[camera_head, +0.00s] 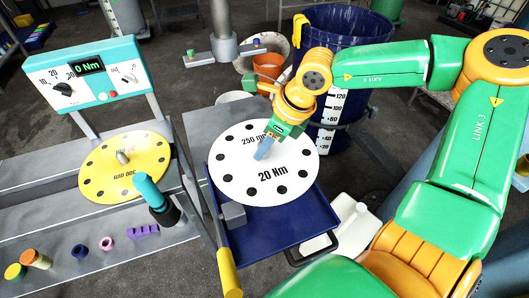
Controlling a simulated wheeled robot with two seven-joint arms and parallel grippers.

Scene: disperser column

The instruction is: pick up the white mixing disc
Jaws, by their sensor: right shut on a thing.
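The white mixing disc (235,177), marked "20 Nm" and with a ring of dark holes, shows at the middle of the head view, over a blue tray (255,238). My right gripper (265,150) comes in from the upper right and is shut at the disc's centre, on its grey-blue hub. The fingertips partly hide the hub. I cannot tell whether the disc rests on the tray or is just above it. My left gripper is not in view.
A yellow disc (100,172) lies on the grey bench at left, beside a control box (85,75) reading "0 Nm". Small coloured parts lie at the bench's front. A blue bin (345,35) and orange pot (268,66) stand behind. A yellow-gripped handle (229,272) stands at the tray's left.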

